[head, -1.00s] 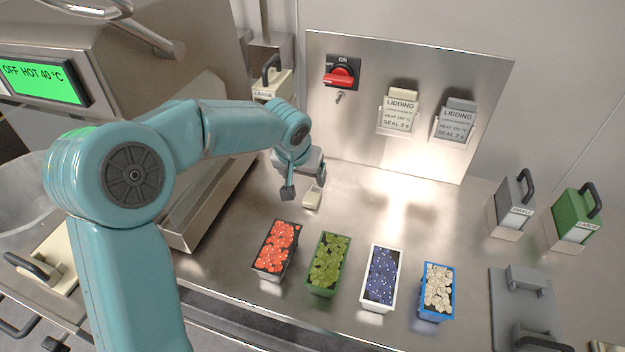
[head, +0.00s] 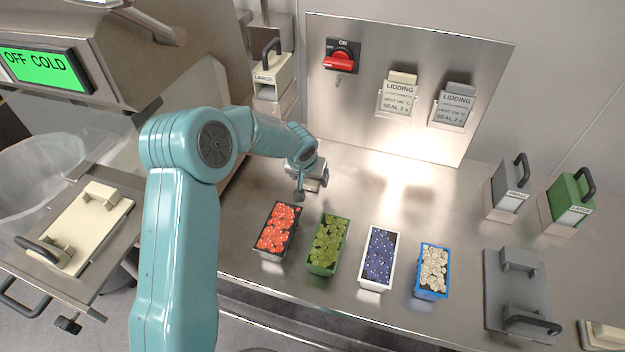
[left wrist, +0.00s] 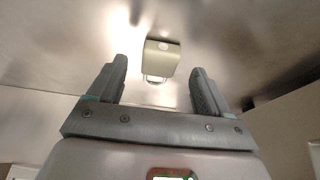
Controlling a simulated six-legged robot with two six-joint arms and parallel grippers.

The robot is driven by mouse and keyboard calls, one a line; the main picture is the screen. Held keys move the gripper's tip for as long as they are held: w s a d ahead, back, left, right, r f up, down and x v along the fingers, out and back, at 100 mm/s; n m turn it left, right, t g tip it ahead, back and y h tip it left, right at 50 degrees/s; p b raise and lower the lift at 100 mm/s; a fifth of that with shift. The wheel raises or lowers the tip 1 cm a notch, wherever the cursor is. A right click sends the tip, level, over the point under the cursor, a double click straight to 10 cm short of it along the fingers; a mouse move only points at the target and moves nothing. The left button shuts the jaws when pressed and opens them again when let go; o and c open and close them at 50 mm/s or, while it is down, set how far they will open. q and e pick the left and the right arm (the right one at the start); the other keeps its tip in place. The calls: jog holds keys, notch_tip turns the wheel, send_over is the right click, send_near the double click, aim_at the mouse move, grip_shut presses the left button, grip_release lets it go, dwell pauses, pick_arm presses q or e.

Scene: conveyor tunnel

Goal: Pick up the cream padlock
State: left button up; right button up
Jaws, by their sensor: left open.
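The cream padlock (left wrist: 161,57) shows in the left wrist view, ahead of and between the fingers of my left gripper (left wrist: 157,85). Its body points away from me and its metal shackle is nearest me. The gripper is open and empty, with a gap between its fingers and the padlock. In the head view, my left gripper (head: 311,187) hangs low over the steel counter. The padlock (head: 311,184) is mostly hidden there, showing as a small cream patch at the fingers. My right gripper is in neither view.
Trays of red (head: 279,230), green (head: 327,244), blue (head: 378,258) and pale (head: 432,271) pieces stand along the counter's front. A steel panel with a red switch (head: 341,60) rises behind. A cream handled block (head: 271,77) stands behind the gripper. Grey plate (head: 491,293) lies right.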

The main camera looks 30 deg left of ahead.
aim_at(311, 183)
pick_arm(q)
jog(key=x, duration=0.2)
jog(key=shift+w+f, duration=0.2)
jog(key=shift+f, duration=0.2)
jog(key=c, duration=1.2)
jog(key=shift+r, duration=0.1)
notch_tip(311, 183, up, 20)
jog(key=shift+o, duration=0.7)
grip_shut()
